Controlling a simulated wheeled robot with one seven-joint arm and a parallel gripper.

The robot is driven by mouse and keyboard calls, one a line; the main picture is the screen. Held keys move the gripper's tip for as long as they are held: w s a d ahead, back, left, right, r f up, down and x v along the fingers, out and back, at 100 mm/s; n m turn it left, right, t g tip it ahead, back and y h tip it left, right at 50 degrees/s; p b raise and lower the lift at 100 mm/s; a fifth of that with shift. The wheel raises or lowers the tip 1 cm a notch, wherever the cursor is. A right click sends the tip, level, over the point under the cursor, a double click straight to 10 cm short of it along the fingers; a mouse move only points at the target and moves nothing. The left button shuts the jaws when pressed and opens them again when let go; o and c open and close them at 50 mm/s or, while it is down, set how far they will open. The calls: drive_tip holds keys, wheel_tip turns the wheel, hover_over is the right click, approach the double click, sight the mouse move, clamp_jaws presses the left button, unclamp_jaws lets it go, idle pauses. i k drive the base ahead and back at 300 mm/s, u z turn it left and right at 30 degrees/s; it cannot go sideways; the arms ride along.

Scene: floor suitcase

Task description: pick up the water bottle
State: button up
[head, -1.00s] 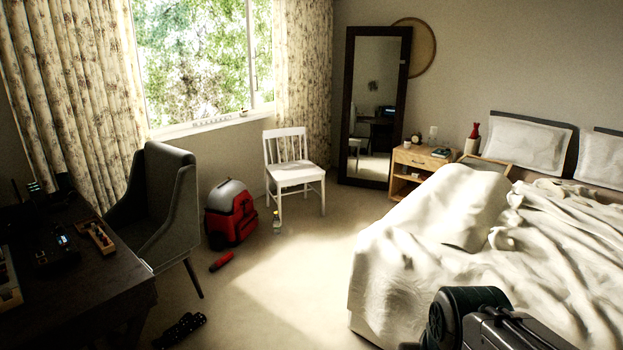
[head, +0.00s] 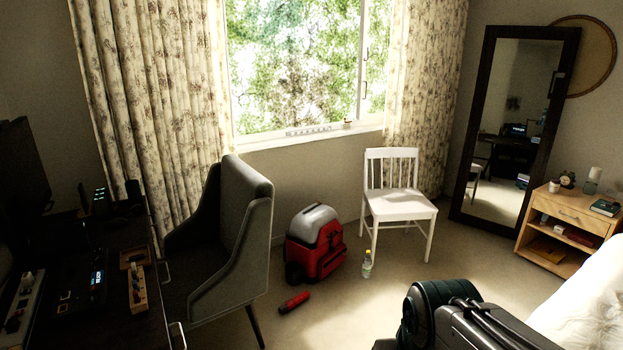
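The water bottle (head: 367,265) stands upright on the carpet in the head view. It is clear, with a pale label and a yellowish cap. It is just right of a red and grey case and in front of the white chair's left side. Part of my arm shows at the bottom right of the view, well nearer than the bottle. My gripper's fingers are not in the frame.
The red and grey case (head: 316,243) and a red cylinder (head: 294,302) are on the floor left of the bottle. A white chair (head: 398,205) stands behind it. A grey armchair (head: 240,240) and dark desk (head: 120,325) fill the left. A nightstand (head: 565,225) and bed (head: 590,305) are right.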

sight(367, 265)
drive_tip(key=u, duration=0.1)
drive_tip(key=i, duration=1.7)
drive_tip(key=z, duration=0.2)
drive_tip(key=i, duration=1.85)
drive_tip(key=z, duration=0.6)
drive_tip(key=i, duration=0.9)
drive_tip(key=z, duration=0.15)
